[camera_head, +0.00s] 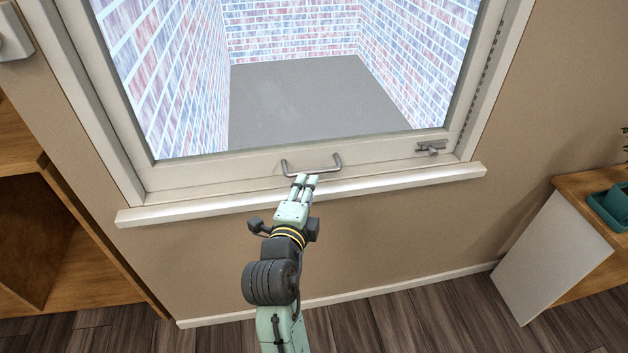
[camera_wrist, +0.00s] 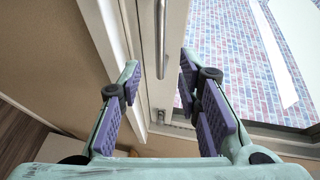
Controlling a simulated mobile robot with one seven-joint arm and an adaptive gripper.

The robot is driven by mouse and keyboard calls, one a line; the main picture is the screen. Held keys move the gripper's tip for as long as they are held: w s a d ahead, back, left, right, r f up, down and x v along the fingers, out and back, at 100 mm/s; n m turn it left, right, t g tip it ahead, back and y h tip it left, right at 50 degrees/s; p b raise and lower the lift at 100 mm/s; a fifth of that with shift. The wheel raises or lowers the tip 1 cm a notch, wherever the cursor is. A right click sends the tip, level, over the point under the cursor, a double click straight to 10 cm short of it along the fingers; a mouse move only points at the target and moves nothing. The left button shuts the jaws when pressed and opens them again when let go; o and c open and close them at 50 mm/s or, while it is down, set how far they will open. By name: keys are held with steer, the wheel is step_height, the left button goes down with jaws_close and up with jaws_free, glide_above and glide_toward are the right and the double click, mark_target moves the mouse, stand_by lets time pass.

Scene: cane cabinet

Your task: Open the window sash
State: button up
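The window sash (camera_head: 240,163) is a pale frame around a large glass pane, and it looks closed in its surround. A grey metal bar handle (camera_head: 312,171) sits on its bottom rail. My gripper (camera_head: 307,179) is just in front of and below this handle. In the wrist view, my gripper (camera_wrist: 159,75) is open, with its purple-padded fingers apart. The handle bar (camera_wrist: 160,40) appears in the gap between the fingers, and I see no finger closed on it. Its exact depth between the fingertips is hard to tell.
A metal latch (camera_head: 431,148) is on the sash's lower right. The white sill (camera_head: 400,184) juts out below the sash. A wooden shelf unit (camera_head: 50,240) stands at left, and a wood-topped cabinet (camera_head: 560,245) at right. The floor between them looks clear.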

mark_target(314, 174)
steer(key=x, duration=0.8)
steer(key=shift+r+p, duration=0.1)
steer(key=shift+p, duration=0.2)
steer(key=shift+w, duration=0.35)
jaws_close()
